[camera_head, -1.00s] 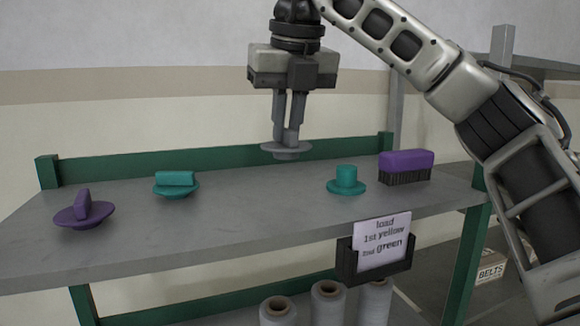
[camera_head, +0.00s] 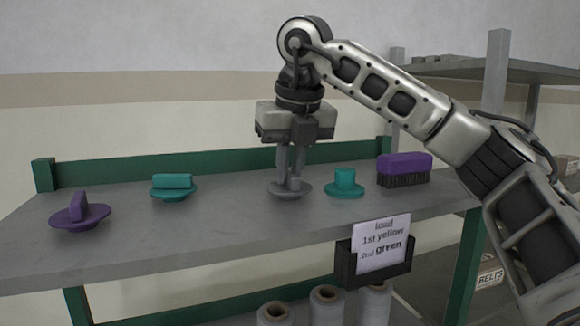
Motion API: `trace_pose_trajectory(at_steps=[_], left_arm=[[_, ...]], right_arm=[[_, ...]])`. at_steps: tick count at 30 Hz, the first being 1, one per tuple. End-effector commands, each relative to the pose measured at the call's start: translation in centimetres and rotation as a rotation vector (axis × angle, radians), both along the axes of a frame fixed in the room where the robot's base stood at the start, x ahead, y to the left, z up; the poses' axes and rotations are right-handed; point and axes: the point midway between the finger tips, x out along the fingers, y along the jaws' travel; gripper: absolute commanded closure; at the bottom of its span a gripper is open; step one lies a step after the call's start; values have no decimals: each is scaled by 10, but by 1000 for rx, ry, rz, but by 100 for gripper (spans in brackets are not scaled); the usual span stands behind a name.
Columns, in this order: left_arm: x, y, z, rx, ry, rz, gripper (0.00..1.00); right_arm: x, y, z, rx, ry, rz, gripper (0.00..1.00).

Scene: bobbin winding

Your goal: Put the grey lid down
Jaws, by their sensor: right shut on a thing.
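The grey lid (camera_head: 290,191) is a flat disc with a knob, at the middle of the grey shelf (camera_head: 150,238). My right gripper (camera_head: 290,184) points straight down and is shut on the lid's knob. The lid is level and at or very close to the shelf top; I cannot tell whether it touches. The fingers hide most of the knob. My left gripper is not in view.
A teal lid with a round knob (camera_head: 345,184) stands close to the right, with a purple brush (camera_head: 404,168) beyond it. A teal lid with a bar handle (camera_head: 173,186) and a purple lid (camera_head: 79,212) lie to the left. The shelf between them and the grey lid is clear.

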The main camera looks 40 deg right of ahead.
Motion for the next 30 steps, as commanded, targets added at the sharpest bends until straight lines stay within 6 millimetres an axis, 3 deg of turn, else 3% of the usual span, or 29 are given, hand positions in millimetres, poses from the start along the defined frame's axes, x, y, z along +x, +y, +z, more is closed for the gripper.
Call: trace_pose_trajectory(at_steps=[1, 3, 14, 30], left_arm=[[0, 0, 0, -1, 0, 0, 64], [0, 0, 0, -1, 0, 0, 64], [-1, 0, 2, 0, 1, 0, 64], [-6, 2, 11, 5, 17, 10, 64]], right_arm=[[0, 0, -1, 0, 1, 0, 80], [0, 0, -1, -1, 1, 0, 67], [-1, 0, 6, 0, -1, -1, 67], [-30, 7, 105, -2, -1, -1, 67]])
